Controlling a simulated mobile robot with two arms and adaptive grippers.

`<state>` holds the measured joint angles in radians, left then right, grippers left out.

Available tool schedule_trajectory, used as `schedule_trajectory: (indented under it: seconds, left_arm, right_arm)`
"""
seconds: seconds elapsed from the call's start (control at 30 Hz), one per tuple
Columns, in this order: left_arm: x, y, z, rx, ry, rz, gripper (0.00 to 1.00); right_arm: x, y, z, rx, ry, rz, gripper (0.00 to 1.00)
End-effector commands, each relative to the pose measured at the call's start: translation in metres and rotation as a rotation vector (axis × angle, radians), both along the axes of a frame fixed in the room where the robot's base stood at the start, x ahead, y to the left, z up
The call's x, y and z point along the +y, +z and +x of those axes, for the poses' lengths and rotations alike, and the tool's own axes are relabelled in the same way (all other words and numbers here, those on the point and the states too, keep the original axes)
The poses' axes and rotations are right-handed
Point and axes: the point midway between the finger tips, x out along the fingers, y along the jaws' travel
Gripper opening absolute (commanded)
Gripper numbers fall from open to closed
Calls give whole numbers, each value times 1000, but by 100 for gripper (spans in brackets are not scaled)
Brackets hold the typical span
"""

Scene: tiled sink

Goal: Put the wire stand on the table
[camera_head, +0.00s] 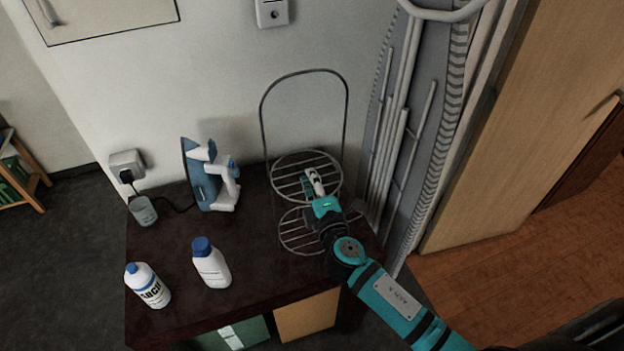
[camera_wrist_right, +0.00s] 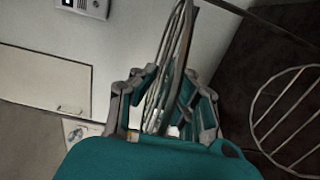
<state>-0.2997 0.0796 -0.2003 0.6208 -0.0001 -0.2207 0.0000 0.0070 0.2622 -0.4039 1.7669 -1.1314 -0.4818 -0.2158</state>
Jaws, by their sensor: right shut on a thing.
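The wire stand (camera_head: 292,178) has two round wire tiers and a tall arched wire frame. It stands roughly upright over the back right part of the dark table (camera_head: 258,282), near the wall. I cannot tell whether its lower tier touches the tabletop. My right gripper (camera_head: 312,183) is shut on the stand at its upper tier. In the right wrist view, curved wires of the stand (camera_wrist_right: 183,62) run between the fingers of my right gripper (camera_wrist_right: 165,103). My left gripper is not in view.
A blue-and-white iron (camera_head: 210,178), a cup (camera_head: 143,211) and two white bottles (camera_head: 211,266) (camera_head: 150,288) stand on the table's left part. An ironing board (camera_head: 425,110) leans at the right. Tabletop between the bottles and stand is clear.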

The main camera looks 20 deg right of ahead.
Motion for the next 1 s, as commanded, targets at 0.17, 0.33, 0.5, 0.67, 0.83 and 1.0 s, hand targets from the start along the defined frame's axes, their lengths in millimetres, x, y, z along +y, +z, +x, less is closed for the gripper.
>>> schedule_trajectory:
  seconds: [0.17, 0.33, 0.5, 0.67, 0.83, 1.0]
  left_arm:
    - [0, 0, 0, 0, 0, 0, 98]
    - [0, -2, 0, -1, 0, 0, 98]
    - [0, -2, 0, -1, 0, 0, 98]
    - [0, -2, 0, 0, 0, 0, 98]
    - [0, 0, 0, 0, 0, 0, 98]
    - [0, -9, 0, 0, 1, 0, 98]
  right_arm:
    - [0, 3, 0, -5, 0, 1, 0]
    - [0, -2, 0, 0, 0, 0, 15]
    - [0, -2, 0, 0, 0, 0, 31]
    - [0, -2, 0, 0, 0, 0, 31]
    - [0, 0, -3, 1, 1, 0, 31]
    - [1, -3, -33, 2, 1, 2, 31]
